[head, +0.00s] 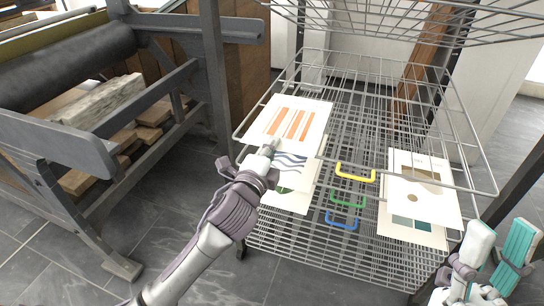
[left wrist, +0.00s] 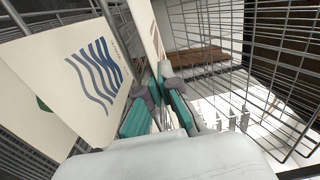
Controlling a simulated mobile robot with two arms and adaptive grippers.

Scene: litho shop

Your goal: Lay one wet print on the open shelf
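A cream print with orange stripes (head: 289,121) is at the left of the wire rack in the head view. My left gripper (head: 268,152) is at its near edge and appears shut on it; in the left wrist view the teal-padded fingers (left wrist: 160,108) are close together, with the print edge-on between them. A print with blue-grey waves (head: 288,168) lies lower, partly covered; it also shows in the left wrist view (left wrist: 92,72). My right gripper (head: 497,252) is at the lower right, open and empty. The wire shelf (head: 350,118) has bare mesh in its middle.
Yellow (head: 355,173), green (head: 347,201) and blue (head: 342,220) handles mark stacked shelf fronts. More prints (head: 421,190) lie at the rack's right. Wire mesh (head: 400,18) hangs above. A dark press (head: 110,100) stands at the left.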

